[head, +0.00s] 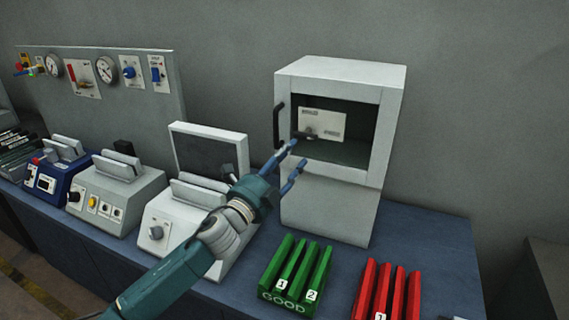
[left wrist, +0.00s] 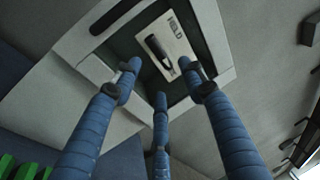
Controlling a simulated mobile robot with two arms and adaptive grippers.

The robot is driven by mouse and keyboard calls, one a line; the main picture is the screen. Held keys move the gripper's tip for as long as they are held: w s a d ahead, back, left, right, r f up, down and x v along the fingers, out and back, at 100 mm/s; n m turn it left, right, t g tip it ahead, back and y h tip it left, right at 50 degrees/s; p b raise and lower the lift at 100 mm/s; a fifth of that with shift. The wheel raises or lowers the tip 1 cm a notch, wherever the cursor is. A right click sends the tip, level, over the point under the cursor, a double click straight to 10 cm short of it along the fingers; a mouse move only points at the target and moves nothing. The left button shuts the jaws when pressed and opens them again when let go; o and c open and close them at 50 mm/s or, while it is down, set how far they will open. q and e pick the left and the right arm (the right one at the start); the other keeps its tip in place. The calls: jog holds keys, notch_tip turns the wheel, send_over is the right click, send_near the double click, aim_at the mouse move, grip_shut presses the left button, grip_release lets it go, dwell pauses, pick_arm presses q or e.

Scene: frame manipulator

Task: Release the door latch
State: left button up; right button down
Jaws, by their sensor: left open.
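The white cabinet (head: 335,205) stands on the bench, with a dark framed opening in its upper part and a black handle (head: 279,126) on its left side. Inside the opening is a white latch plate (head: 325,122) with a dark lever, partly behind my fingers. In the left wrist view the plate (left wrist: 178,38) reads HELD and carries a black lever (left wrist: 158,50) lying aslant. My left gripper (head: 294,157) is open and empty in front of the opening's lower left, fingers towards the plate. Its fingers show apart in the left wrist view (left wrist: 163,82). I cannot tell whether they touch anything.
Green racks (head: 290,272) marked GOOD and red racks (head: 385,290) stand in front of the cabinet. White and blue bench devices (head: 115,190) stand to the left. A panel of gauges and switches (head: 105,85) is behind them. Bare blue bench top (head: 425,240) lies to the cabinet's right.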

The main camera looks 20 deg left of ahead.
pick_arm(q)
jog(key=shift+v, duration=1.2)
jog(key=shift+f, duration=0.1)
